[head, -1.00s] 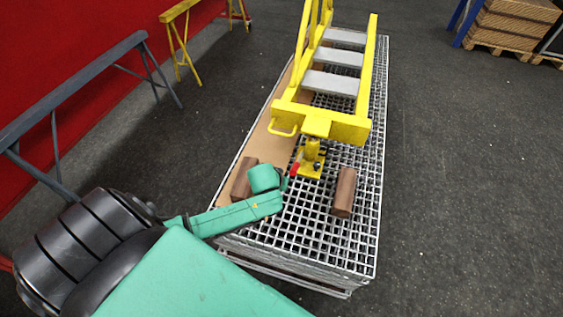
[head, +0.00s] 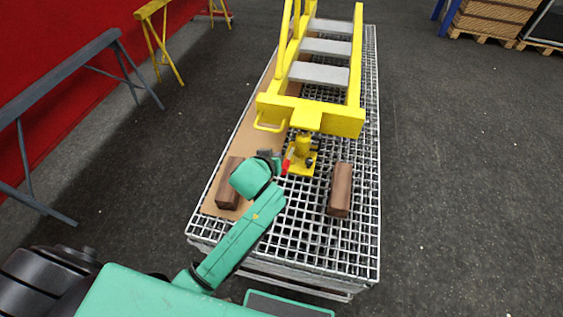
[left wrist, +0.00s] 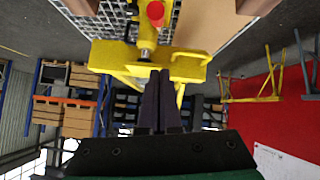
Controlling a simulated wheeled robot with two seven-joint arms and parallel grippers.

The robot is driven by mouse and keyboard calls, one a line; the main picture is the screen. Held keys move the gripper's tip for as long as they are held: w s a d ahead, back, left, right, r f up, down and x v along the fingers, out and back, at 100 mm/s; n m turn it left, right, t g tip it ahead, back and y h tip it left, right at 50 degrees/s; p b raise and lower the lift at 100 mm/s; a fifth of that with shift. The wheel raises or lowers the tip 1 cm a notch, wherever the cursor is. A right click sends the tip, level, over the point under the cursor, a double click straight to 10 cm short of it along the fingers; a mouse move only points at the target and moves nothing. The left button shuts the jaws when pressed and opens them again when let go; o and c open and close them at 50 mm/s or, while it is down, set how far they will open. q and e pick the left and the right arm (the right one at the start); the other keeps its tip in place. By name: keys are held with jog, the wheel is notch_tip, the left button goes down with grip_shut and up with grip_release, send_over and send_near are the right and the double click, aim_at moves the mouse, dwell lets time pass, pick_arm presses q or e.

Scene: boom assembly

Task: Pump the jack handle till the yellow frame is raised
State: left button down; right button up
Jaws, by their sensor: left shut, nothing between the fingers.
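The yellow frame (head: 310,115), a ladder-like boom with grey steps, lies over the mesh platform with its near crossbeam above the yellow jack (head: 302,155). Whether the jack's top touches the beam is hard to tell. The jack's handle has a red end (head: 286,166) pointing toward my left arm; the red tip also shows in the left wrist view (left wrist: 155,13). My left gripper (head: 268,156) is just left of the handle, with its dark fingers (left wrist: 160,88) together and empty, apart from the red tip in the left wrist view. My right gripper is not in view.
Grey and yellow trestles stand left by a red wall.

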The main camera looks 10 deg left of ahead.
pick_arm(q)
send_over(288, 159)
jog(key=s+a, duration=0.2)
jog(key=s, duration=0.1)
notch_tip(288, 159, down, 5)
jog(key=shift+s+d+f, duration=0.25)
jog(key=shift+s+f, duration=0.2)
jog(key=shift+f, duration=0.2)
jog(key=shift+s+d+f, duration=0.25)
jog(key=shift+s+f, duration=0.15)
jog(key=shift+f, duration=0.2)
jog(key=shift+s+d+f, duration=0.15)
jog(key=shift+s+f, duration=0.1)
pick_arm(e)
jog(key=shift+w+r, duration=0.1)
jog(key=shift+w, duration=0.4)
pick_arm(q)
jog(key=shift+f, duration=0.15)
